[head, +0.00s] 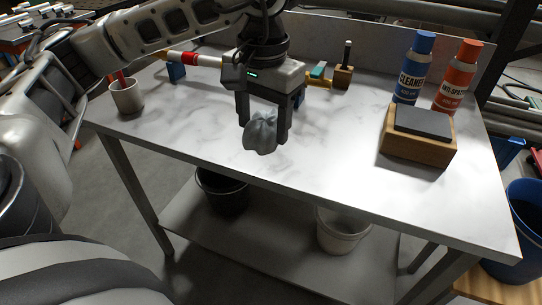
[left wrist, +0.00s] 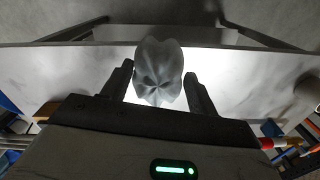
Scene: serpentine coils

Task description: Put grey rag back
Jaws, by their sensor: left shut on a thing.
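The grey rag (head: 260,133) is a crumpled bundle at the front middle of the marble-look table. My left gripper (head: 264,128) comes down from above and is shut on the rag. In the left wrist view the rag (left wrist: 158,72) sits between the two fingers (left wrist: 157,82). I cannot tell for certain whether the rag touches the tabletop. My right gripper is not in view.
A white cup (head: 127,97) stands at the table's left. A wooden block with a dark top (head: 418,140), a blue cleaner bottle (head: 412,70) and an orange bottle (head: 457,80) stand at right. A black bucket (head: 222,193) and a white bucket (head: 341,230) are below.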

